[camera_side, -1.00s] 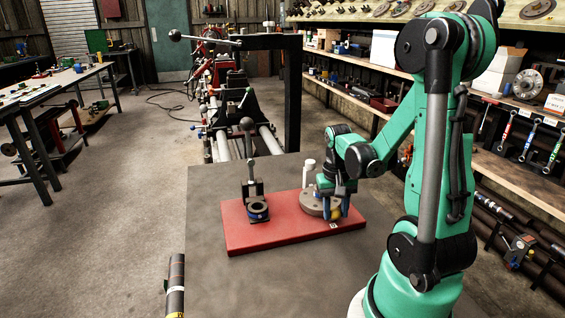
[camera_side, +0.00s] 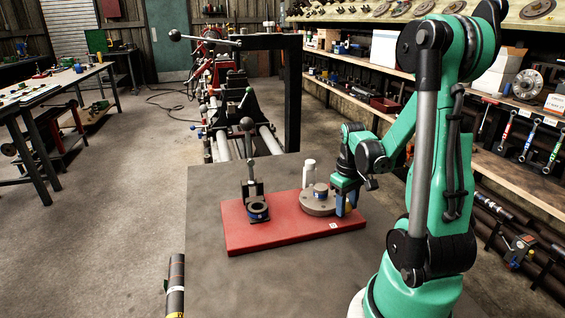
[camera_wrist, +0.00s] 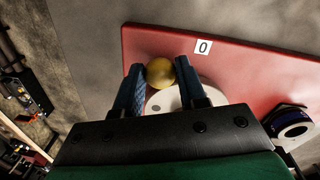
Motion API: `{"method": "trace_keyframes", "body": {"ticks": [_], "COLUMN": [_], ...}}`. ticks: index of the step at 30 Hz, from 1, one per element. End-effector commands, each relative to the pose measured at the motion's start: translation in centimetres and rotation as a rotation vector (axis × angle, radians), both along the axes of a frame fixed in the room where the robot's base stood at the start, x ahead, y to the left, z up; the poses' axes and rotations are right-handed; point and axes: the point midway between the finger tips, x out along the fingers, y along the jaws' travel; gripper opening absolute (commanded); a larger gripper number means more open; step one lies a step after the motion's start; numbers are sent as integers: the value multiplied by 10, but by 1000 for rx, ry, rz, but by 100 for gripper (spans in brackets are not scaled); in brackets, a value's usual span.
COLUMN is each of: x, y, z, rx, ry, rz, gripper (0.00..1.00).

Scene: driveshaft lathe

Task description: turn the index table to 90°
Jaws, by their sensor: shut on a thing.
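The index table is a round grey disc (camera_side: 317,206) with a smaller dark hub, on the right part of a red base plate (camera_side: 280,230). In the wrist view part of the disc (camera_wrist: 172,98) shows pale beneath my fingers. A yellow ball knob (camera_wrist: 160,71) lies at the disc's edge. My gripper (camera_wrist: 159,78) has its blue fingers on both sides of this knob and is shut on it. In the side view my gripper (camera_side: 346,206) is at the disc's right edge, and the knob is hidden. A "0" label (camera_wrist: 203,47) is on the plate, also visible in the side view (camera_side: 333,226).
A clamp with an upright lever (camera_side: 257,205) and blue ring stands on the plate's left part; its ring (camera_wrist: 291,128) shows in the wrist view. A white cylinder (camera_side: 309,172) stands behind the disc. The grey bench (camera_side: 215,275) is clear at front left.

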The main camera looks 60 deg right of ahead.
Motion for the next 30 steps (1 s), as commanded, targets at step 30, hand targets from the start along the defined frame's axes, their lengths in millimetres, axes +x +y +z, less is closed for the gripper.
{"method": "trace_keyframes", "body": {"ticks": [30], "x": [1], "y": [-36], "z": [0], "rx": [-2], "ry": [-1], "rz": [507], "gripper": [0]}}
